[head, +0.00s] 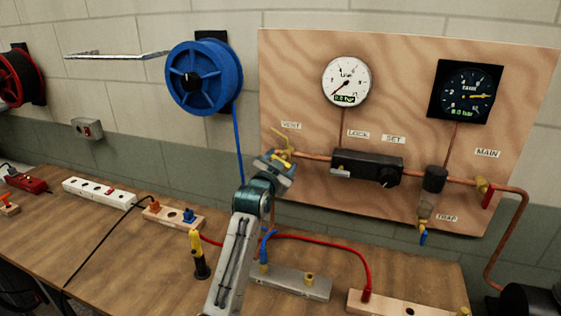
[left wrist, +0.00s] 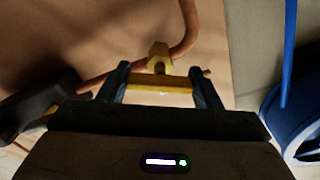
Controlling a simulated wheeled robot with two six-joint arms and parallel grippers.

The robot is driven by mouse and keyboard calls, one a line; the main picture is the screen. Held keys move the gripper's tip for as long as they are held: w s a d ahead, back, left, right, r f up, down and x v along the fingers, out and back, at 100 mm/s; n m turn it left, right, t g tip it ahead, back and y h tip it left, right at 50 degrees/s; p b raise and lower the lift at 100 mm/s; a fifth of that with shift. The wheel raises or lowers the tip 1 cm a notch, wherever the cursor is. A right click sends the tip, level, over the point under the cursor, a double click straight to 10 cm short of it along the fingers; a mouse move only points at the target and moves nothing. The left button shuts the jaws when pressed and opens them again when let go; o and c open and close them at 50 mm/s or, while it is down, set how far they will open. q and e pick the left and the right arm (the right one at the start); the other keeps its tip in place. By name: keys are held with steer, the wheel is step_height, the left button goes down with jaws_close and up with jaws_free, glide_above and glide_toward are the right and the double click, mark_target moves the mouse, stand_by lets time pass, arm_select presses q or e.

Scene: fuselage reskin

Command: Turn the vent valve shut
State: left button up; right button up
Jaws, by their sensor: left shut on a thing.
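The vent valve (head: 282,142) is at the left end of the copper pipe on the plywood panel, below the VENT label. Its yellow lever also shows in the left wrist view (left wrist: 163,86). My left gripper (head: 274,160) is at the valve in the head view. In the left wrist view its two fingers stand on either side of the yellow lever (left wrist: 158,84), and it is shut on the lever. The gripper hides part of the valve in the head view. My right gripper is not in view.
The panel (head: 400,60) carries a LINE gauge (head: 346,82), a dark gauge (head: 466,92), a black regulator (head: 366,168) and a red MAIN handle (head: 488,195). A blue hose reel (head: 204,78) hangs left. The workbench (head: 120,240) below holds blocks, hoses and a yellow-black tool (head: 198,255).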

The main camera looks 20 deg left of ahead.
arm_select(q)
steer(key=m, duration=0.6)
steer(key=shift+m+p, duration=0.3)
steer(key=m, duration=0.6)
stand_by(0.3)
steer(key=o, duration=1)
steer(key=shift+s, duration=0.1)
steer(key=s+b, duration=0.3)
steer(key=s, duration=0.7)
steer(key=shift+s+a+b, duration=0.2)
steer(key=shift+s+b, duration=0.05)
steer(key=shift+b, duration=0.05)
